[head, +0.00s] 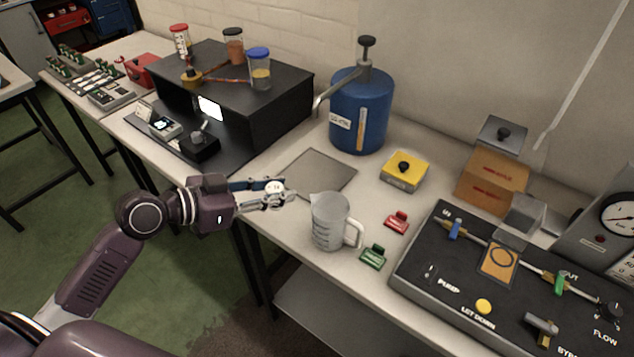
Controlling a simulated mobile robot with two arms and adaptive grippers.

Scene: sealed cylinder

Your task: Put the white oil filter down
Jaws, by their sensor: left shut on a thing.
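The white oil filter (274,188) is a small round white piece at the end of my left arm. My left gripper (277,194) is shut on it, with fingers on both sides. It is over the front edge of the table, left of the clear measuring jug and in front of a flat grey plate (318,174). The fingers cover part of the filter. I cannot tell its exact height above the table. My right gripper is not in the head view.
A measuring jug (331,222) stands close right of my left gripper. A blue tank (360,110) with a spout stands behind the plate. A black box (235,95) carries jars at left. A green tag (373,256), red tag (396,223) and black control panel (480,280) lie right.

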